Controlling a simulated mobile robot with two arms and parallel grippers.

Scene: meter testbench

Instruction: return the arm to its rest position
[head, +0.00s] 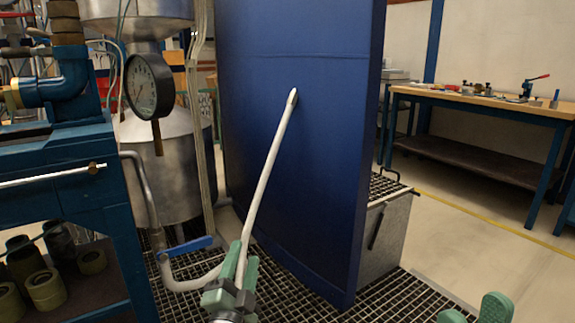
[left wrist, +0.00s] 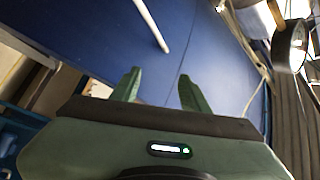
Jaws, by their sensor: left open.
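My left gripper (head: 243,262) is at the bottom centre of the head view, its two green fingers apart. In the left wrist view its fingers (left wrist: 158,82) are spread with nothing between them, facing the blue panel (left wrist: 215,50). My right gripper (head: 478,309) shows only as green fingertips at the bottom right edge, with a gap between them. The rest of it is out of frame.
A tall blue panel (head: 305,140) stands ahead, with a slanted white rod (head: 265,175) near my left gripper. A gauge (head: 149,87), metal tank (head: 172,170) and blue-handled valve (head: 187,247) are left. A workbench (head: 480,102) stands at the right, with open floor before it.

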